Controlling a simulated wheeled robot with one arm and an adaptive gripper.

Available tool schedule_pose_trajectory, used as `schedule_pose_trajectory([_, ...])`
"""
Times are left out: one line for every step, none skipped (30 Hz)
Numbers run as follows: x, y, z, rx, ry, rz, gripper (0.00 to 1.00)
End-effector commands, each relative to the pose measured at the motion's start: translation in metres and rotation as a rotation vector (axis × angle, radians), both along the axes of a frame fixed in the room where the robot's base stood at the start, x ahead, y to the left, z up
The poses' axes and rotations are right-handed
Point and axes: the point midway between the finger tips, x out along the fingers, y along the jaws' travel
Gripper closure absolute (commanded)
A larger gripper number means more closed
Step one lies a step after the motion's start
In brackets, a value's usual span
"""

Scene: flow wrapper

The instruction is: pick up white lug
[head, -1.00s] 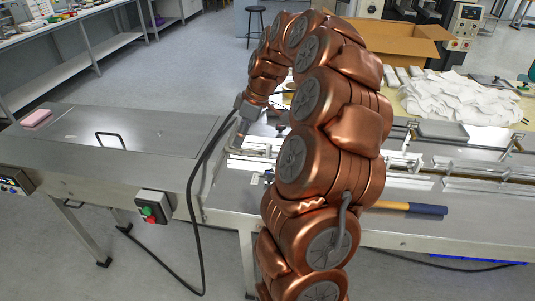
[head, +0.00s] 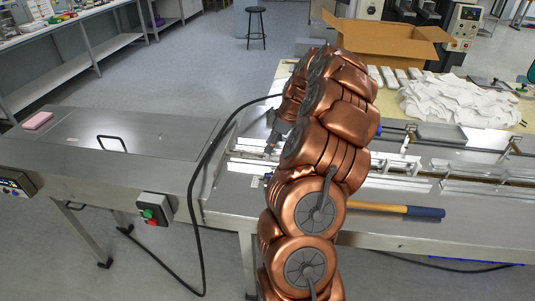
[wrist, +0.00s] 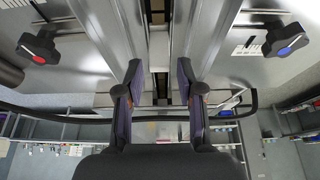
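My gripper (wrist: 159,72) is open in the wrist view, its two dark fingers apart with nothing visible between the tips. The fingers straddle the line of a narrow slot (wrist: 178,40) between long metal rails. I cannot make out a white lug for certain in either view; it may be hidden or too small to tell. In the head view my gripper (head: 273,138) is low over the wrapper's infeed rails (head: 250,146), partly hidden by my copper arm.
A yellow-and-blue handled tool (head: 410,209) lies on the steel wrapper bed (head: 390,228). A red and green button box (head: 154,209) hangs on its front. Behind are a heap of white wrappers (head: 455,100) and an open carton (head: 385,42). The left cover (head: 110,135) is mostly clear.

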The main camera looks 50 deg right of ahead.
Motion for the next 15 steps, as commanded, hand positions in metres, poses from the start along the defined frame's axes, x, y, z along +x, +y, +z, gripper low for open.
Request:
schedule_pose_trajectory([0.001,0.002,-0.004,0.004,0.005,0.001,0.62])
schedule_pose_trajectory([0.003,0.002,-0.008,0.004,0.005,0.000,0.62])
schedule_pose_trajectory([0.005,0.003,-0.014,0.003,0.003,0.000,0.62])
schedule_pose_trajectory([0.006,0.004,-0.018,0.003,0.003,0.000,0.62])
schedule_pose_trajectory([0.007,0.005,-0.022,0.004,0.004,0.000,0.62])
schedule_pose_trajectory([0.008,0.006,-0.025,0.005,0.004,0.000,0.62])
schedule_pose_trajectory([0.009,0.007,-0.027,0.005,0.004,0.000,0.62])
schedule_pose_trajectory([0.009,0.007,-0.028,0.005,0.004,0.000,0.62])
schedule_pose_trajectory([0.009,0.007,-0.029,0.004,0.004,0.001,0.62])
schedule_pose_trajectory([0.009,0.007,-0.029,0.003,0.002,0.001,0.62])
schedule_pose_trajectory([0.009,0.007,-0.029,0.003,0.002,0.001,0.62])
schedule_pose_trajectory([0.009,0.007,-0.029,0.003,0.002,0.000,0.62])
schedule_pose_trajectory([0.010,0.007,-0.029,0.003,0.002,0.000,0.62])
schedule_pose_trajectory([0.010,0.007,-0.029,0.003,0.002,0.000,0.64])
schedule_pose_trajectory([0.009,0.007,-0.029,0.003,0.002,0.000,0.68])
